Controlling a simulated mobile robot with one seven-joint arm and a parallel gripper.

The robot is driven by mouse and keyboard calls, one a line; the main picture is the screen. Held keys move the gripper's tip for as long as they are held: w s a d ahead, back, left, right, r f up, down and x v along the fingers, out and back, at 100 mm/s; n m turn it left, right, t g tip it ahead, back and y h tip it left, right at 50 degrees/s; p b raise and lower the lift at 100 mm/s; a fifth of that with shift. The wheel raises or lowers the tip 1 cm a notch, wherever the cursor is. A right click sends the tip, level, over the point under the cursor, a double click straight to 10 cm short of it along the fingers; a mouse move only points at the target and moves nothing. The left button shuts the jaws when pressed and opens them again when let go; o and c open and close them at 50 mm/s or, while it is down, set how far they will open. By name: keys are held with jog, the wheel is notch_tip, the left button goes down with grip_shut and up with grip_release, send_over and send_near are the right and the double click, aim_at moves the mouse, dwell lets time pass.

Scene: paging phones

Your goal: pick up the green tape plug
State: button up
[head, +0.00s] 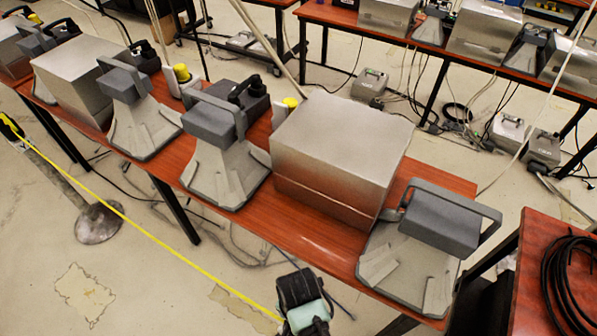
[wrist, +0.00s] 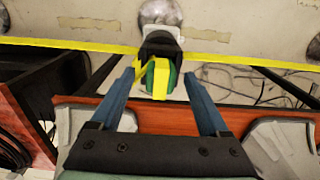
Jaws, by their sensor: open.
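The green tape plug (wrist: 172,80), green with a yellow strip across its middle, shows in the wrist view at the black head (wrist: 160,48) of a tape post. My gripper (wrist: 159,75) is open, its two blue fingers left and right of the plug in that picture, with a gap on each side. The fingers do not visibly touch it, and I cannot tell the remaining depth between them. In the head view my gripper (head: 302,303) is at the bottom edge; its fingertips and the plug cannot be made out there.
A red-brown table (head: 315,240) with grey phones and metal boxes stands close by. Another table (head: 535,240) with black cable is at the right. Floor is open at lower left.

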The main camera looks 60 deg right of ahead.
jog(key=shift+f, duration=0.55)
grip_shut()
